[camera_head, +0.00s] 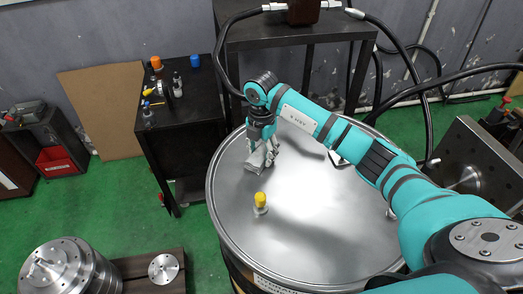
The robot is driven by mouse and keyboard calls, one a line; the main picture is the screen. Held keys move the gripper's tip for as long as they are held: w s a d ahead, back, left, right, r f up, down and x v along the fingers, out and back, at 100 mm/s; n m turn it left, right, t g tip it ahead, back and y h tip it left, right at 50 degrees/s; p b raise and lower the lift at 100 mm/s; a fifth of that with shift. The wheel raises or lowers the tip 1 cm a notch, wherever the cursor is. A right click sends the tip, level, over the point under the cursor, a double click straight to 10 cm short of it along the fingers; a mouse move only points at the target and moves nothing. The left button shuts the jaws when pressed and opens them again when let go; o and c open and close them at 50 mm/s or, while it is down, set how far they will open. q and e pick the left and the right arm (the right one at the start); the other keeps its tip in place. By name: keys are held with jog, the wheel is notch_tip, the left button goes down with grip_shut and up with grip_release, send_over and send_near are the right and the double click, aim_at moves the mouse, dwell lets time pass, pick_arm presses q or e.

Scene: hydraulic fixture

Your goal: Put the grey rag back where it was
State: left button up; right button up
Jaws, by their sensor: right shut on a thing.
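My right gripper (267,148) points down over the back left part of a round metal drum lid (318,225). It is shut on the grey rag (257,160), a small grey piece between and below the fingers. The rag is at or just above the lid; I cannot tell whether it touches. Part of the rag is hidden by the fingers. My left gripper is not in view.
A yellow-capped fitting (260,202) stands on the lid in front of the gripper. A black table (190,125) at left holds several small items. A dark bench (300,33) with hoses stands behind the drum. The lid's front is clear.

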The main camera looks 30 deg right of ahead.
aim_at(261, 153)
jog(key=shift+f, duration=0.15)
jog(key=o, duration=1.2)
jog(key=shift+o, duration=0.2)
jog(key=shift+r, duration=0.45)
notch_tip(261, 153, up, 12)
jog(key=b, duration=0.2)
jog(key=shift+f, duration=0.25)
